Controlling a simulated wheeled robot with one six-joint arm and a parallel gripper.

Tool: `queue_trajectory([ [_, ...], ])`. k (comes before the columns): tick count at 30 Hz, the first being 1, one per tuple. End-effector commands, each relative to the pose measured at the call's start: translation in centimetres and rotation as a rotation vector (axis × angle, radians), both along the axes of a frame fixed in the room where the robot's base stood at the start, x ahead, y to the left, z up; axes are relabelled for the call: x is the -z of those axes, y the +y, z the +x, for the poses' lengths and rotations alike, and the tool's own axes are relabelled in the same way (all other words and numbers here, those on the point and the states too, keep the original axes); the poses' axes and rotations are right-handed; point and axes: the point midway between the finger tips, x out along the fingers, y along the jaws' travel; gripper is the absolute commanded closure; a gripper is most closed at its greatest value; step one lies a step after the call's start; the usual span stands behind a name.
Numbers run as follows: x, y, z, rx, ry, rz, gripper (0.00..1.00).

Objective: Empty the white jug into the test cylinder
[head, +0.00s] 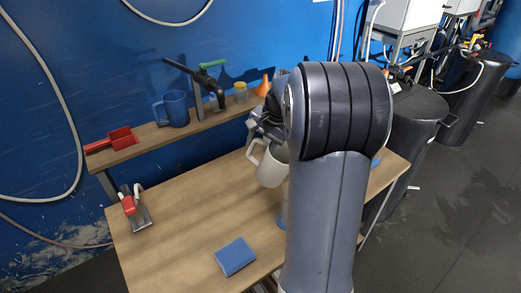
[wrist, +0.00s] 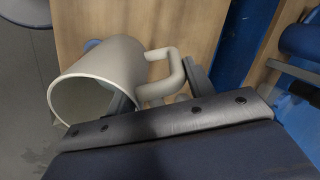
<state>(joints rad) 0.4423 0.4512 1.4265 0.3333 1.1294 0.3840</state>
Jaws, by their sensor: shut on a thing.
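The white jug (head: 271,168) hangs above the wooden table in the head view, slightly tilted, its handle to the left. The jug's contents cannot be made out clearly. A bluish clear upright thing, likely the test cylinder (head: 283,212), stands on the table below the jug, mostly hidden by my arm.
A blue sponge-like block (head: 235,256) lies at the table's (head: 185,225) front. A red-handled tool (head: 133,206) is at the left edge. The back shelf (head: 150,138) holds a red scoop (head: 115,139), a blue mug (head: 173,108) and an orange funnel (head: 263,87). Dark bins (head: 413,125) stand right.

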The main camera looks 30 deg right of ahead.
Motion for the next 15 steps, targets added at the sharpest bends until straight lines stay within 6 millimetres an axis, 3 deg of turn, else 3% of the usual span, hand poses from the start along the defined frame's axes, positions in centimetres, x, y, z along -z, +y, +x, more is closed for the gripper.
queue_trajectory([
  [15, 0.12, -0.17, -0.17, 0.001, -0.162, 0.125, 0.89],
])
